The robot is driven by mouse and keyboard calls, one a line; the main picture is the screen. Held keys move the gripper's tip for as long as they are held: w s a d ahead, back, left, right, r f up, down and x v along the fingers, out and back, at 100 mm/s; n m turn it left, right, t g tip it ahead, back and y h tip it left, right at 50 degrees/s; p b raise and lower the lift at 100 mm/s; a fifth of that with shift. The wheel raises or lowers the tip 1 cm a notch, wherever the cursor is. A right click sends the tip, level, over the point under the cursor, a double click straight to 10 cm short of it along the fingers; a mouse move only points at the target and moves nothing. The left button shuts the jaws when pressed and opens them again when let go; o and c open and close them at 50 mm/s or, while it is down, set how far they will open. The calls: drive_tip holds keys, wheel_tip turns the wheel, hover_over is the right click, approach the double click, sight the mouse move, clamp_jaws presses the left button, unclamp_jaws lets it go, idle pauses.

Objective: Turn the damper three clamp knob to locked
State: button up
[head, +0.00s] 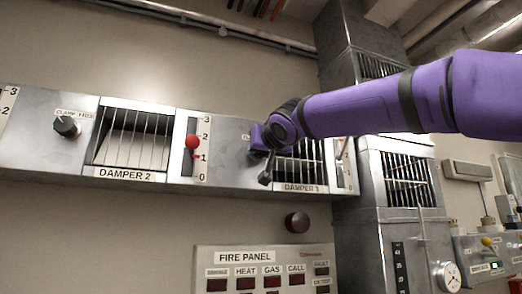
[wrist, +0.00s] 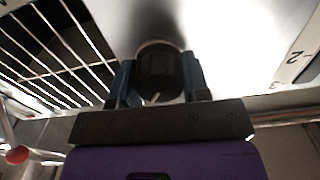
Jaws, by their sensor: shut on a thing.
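The clamp knob (wrist: 160,70) is a round black knob on a metal panel, in the upper middle of the wrist view. A short pale pointer mark shows near its lower edge. My gripper (wrist: 158,82) has one finger on each side of the knob and is shut on it. In the head view my purple gripper (head: 263,142) is against the panel, just left of the damper 3 grille (head: 300,170). There it hides the knob and most of the knob's label. The DAMPER 3 label (head: 302,188) is partly covered.
Left of my gripper is a lever with a red ball (head: 192,142) on a 0 to 3 scale. Further left are the DAMPER 2 grille (head: 133,140) and another clamp knob (head: 67,126). The fire panel (head: 265,270) is below. A metal duct (head: 345,50) stands behind my arm.

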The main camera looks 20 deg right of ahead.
drive_tip(key=n, duration=0.8)
drive_tip(key=shift+a, duration=0.1)
drive_tip(key=n, duration=0.4)
drive_tip(key=shift+f+n, duration=0.1)
drive_tip(key=shift+n, duration=2.1)
drive_tip(key=o, duration=0.9)
